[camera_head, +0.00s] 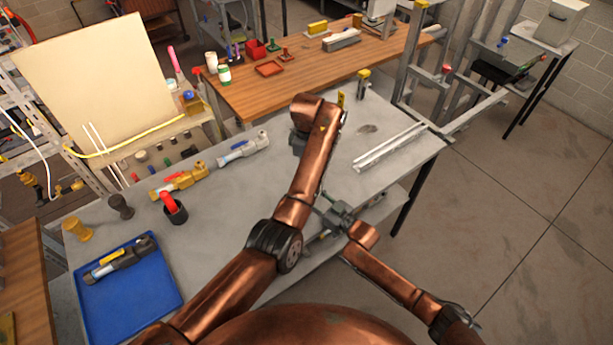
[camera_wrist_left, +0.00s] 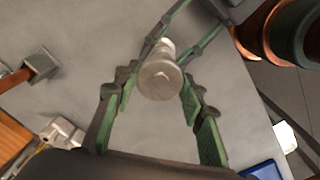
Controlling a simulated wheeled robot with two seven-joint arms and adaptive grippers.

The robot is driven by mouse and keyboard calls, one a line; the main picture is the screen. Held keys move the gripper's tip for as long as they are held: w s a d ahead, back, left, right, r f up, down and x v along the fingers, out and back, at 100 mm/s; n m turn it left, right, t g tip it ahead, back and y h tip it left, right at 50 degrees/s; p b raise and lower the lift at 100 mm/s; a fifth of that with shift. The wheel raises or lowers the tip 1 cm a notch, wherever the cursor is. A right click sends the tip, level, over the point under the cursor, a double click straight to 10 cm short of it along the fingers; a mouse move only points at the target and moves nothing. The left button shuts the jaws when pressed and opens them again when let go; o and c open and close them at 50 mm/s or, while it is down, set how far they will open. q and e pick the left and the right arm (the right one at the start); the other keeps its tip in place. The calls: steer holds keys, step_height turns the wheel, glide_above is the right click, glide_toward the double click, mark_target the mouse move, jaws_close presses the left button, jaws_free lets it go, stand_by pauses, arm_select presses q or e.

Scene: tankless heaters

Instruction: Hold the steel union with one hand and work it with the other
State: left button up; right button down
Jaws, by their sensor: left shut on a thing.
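The steel union (camera_wrist_left: 160,80) shows in the left wrist view as a short grey metal cylinder, its round end towards the camera. My left gripper (camera_wrist_left: 158,85) has its green-padded fingers on both sides of it and is shut on it. In the head view the left gripper is hidden by my own copper arm. My right gripper (camera_head: 335,214) is near the front edge of the bench, below my left forearm. In the left wrist view its dark-green fingers (camera_wrist_left: 188,32) reach around the far side of the union; whether they touch or grip it I cannot tell.
The grey bench (camera_head: 225,205) carries a blue tray (camera_head: 168,298) with a valve, a yellow valve (camera_head: 180,181), a grey-blue valve (camera_head: 243,149), a red-handled holder (camera_head: 174,209), dark (camera_head: 120,206) and yellow (camera_head: 76,229) fittings, and a metal rail (camera_head: 390,147). Open floor lies right.

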stand_by(0.3)
steer(key=c, duration=1.3)
jaws_free()
